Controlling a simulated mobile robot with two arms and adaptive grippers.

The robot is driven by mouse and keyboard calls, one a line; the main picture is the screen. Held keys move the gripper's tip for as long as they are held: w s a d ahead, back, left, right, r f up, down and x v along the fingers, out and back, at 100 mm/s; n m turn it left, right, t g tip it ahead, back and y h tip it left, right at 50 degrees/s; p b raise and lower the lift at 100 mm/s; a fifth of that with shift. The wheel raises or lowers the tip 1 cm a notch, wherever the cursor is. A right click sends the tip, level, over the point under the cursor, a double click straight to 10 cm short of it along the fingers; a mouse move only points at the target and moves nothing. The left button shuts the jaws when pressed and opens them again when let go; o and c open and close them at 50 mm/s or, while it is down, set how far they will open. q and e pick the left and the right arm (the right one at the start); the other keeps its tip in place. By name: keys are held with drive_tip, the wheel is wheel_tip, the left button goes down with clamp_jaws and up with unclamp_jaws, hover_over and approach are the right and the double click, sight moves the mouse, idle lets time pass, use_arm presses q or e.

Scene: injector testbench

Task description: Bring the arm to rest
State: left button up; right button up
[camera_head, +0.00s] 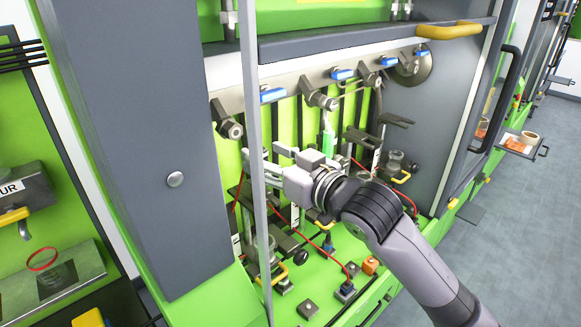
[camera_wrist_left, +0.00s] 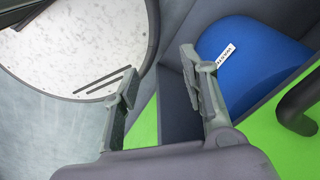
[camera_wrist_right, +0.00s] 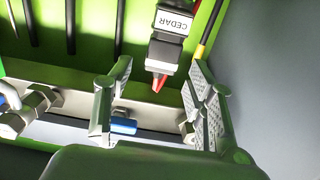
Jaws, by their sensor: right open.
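My right arm enters the head view from the lower right. Its gripper (camera_head: 258,168) is inside the green testbench, in front of the valve rail and partly behind a grey upright. In the right wrist view, the right gripper (camera_wrist_right: 160,85) is open with nothing between its fingers. A dark part labelled CEDAR (camera_wrist_right: 170,28) with a red tip shows beyond the fingers, apart from them. My left gripper (camera_wrist_left: 160,72) is out of the head view. In the left wrist view its fingers are apart and empty.
The metal rail (camera_head: 285,84) carries several blue-handled valves. Red cables and small blocks (camera_head: 307,308) lie on the green bench floor. A grey column (camera_head: 165,130) stands at the left. The left wrist view shows a blue rounded thing (camera_wrist_left: 255,65) and a round white speckled surface (camera_wrist_left: 70,45).

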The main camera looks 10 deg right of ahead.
drive_tip(key=v, duration=0.8)
drive_tip(key=s+d+f+m+g+h, duration=0.1)
drive_tip(key=s+d+f+h, duration=0.15)
drive_tip(key=f, duration=0.55)
drive_tip(key=s+d+f+m+g+h, duration=0.2)
drive_tip(key=s+f, duration=0.1)
drive_tip(key=f, duration=0.5)
drive_tip(key=s+d+f+m+g+h, duration=0.1)
drive_tip(key=s+d+f+h, duration=0.15)
drive_tip(key=f, duration=0.55)
drive_tip(key=s+d+f+m+g+h, duration=0.1)
drive_tip(key=s+d+f+g+h, duration=0.15)
drive_tip(key=s+f, duration=0.55)
drive_tip(key=s+d+f+g+h, duration=0.1)
drive_tip(key=s+d+f+g, duration=0.4)
drive_tip(key=s, duration=0.5)
drive_tip(key=s+f+b+x, duration=0.1)
drive_tip(key=s+b+x, duration=0.15)
drive_tip(key=x, duration=1.15)
drive_tip(key=s+a+b+x, duration=0.1)
drive_tip(key=s+x, duration=0.2)
drive_tip(key=x, duration=1.1)
drive_tip(key=s+d+f+g+b, duration=0.1)
drive_tip(key=s+d+f+b, duration=0.1)
drive_tip(key=s+f, duration=1.6)
wheel_tip(320, 180, down, 3)
drive_tip(key=shift+s+d+r, duration=0.15)
drive_tip(key=shift+s+d, duration=0.1)
